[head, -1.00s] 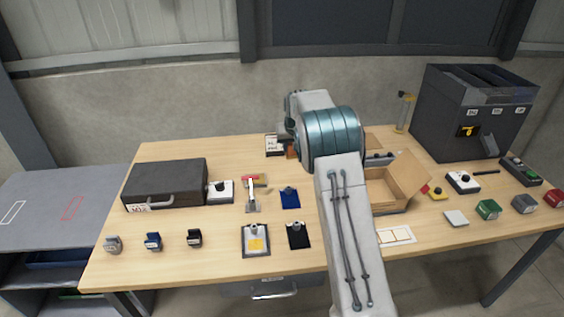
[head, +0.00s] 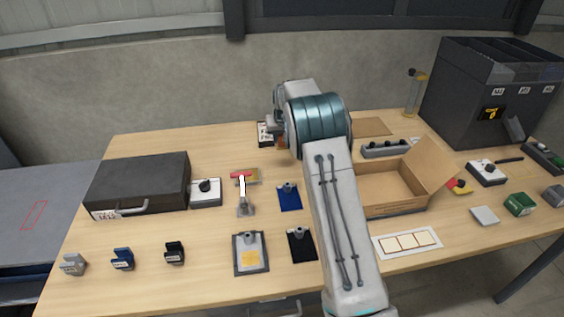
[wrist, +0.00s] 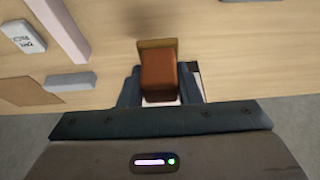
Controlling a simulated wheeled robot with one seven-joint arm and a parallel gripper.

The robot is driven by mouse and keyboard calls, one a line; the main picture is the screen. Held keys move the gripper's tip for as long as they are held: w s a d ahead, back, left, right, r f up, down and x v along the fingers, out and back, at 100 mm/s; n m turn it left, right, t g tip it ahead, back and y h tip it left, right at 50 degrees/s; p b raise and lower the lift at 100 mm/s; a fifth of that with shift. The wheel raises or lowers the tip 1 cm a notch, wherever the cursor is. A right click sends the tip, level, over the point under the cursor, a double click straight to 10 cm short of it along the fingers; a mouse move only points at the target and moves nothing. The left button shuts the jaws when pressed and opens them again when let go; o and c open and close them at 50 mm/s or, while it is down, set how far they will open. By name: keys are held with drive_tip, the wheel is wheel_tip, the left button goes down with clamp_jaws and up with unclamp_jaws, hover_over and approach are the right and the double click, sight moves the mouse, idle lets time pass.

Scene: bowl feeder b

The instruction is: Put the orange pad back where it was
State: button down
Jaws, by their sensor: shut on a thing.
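The orange pad shows in the wrist view (wrist: 158,75) as an orange-brown block between my gripper's fingers. My gripper (wrist: 160,88) is shut on it. A flat tan-brown piece (wrist: 157,43) shows just beyond the pad, over or on the table; I cannot tell whether they touch. In the head view my wrist is above the back of the table and my arm hides most of the gripper. A small orange-brown patch (head: 282,141) shows beside it, probably the pad. A black-and-white box (head: 265,134) stands close to the left of it.
An open cardboard box (head: 396,208) stands right of my arm. A grey bar (head: 386,149) and a brown board (head: 371,126) lie behind it. A dark case (head: 138,184) is at left, a dark bin unit (head: 497,100) at back right. The back left table is clear.

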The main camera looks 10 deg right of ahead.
drive_tip(key=shift+f+p, duration=0.55)
drive_tip(key=shift+f, duration=3.6)
drive_tip(key=c, duration=1.1)
unclamp_jaws()
drive_tip(key=shift+o, duration=0.2)
drive_tip(key=s+r+b, duration=0.2)
drive_tip(key=s+r, duration=1.4)
drive_tip(key=r, duration=0.3)
drive_tip(key=s+r+g, duration=0.1)
drive_tip(key=s, duration=3.1)
drive_tip(key=shift+s+r+g, duration=0.15)
drive_tip(key=shift+s+g, duration=0.15)
